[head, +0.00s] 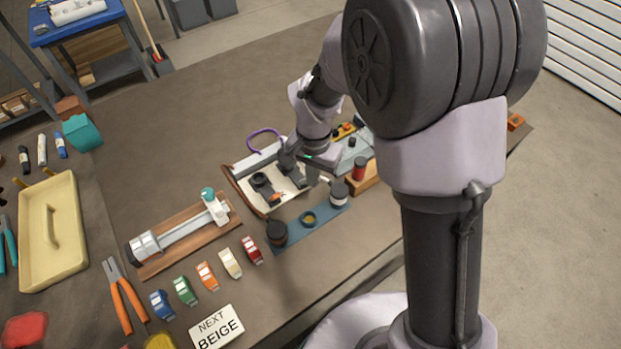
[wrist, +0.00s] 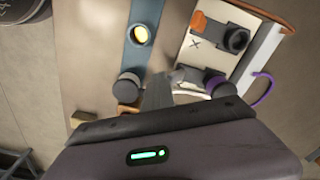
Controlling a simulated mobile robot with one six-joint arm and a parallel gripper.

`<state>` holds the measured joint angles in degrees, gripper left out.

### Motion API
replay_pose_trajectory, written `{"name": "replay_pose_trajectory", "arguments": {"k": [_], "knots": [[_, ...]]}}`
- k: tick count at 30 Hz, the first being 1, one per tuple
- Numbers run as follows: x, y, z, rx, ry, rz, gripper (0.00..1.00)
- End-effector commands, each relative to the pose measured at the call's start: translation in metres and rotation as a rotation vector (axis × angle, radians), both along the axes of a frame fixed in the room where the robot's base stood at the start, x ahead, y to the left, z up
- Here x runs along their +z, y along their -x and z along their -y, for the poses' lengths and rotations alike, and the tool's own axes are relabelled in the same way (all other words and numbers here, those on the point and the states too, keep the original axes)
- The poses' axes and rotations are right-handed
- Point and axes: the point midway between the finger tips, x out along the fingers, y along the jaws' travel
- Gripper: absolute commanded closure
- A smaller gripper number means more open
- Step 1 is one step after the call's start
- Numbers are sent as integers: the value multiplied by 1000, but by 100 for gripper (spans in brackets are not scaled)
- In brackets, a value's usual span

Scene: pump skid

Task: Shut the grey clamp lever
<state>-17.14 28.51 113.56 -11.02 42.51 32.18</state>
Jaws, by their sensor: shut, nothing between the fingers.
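A white board (head: 276,202) with a brown edge carries two dark clamp-like fittings; it also shows in the wrist view (wrist: 190,58). The one with an orange tab (wrist: 198,20) lies farther from my gripper. The nearer fitting (wrist: 218,86) has a dark round part with a purplish rim. A grey bar (wrist: 187,75) sticks out from it towards my fingers and looks like the grey clamp lever. My gripper (wrist: 157,88) is shut and empty, low beside this bar. I cannot tell whether they touch. In the head view my gripper (head: 312,178) partly covers this area, and the lever's angle is unclear.
A blue strip (wrist: 134,62) beside my fingers bears a dark-and-silver jar (wrist: 130,85) and a yellow-centred ring (head: 308,218). A purple loop (head: 265,134) lies behind the board. A red-topped block (head: 360,168) stands right of my gripper. Bare bench lies behind left.

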Motion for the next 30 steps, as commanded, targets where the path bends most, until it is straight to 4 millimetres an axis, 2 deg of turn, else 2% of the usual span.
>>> {"name": "replay_pose_trajectory", "arguments": {"k": [1, 30], "knots": [[-18, 10, 2, 3, 10, -33, 100], [-19, -19, -20, 7, 7, -28, 100]]}}
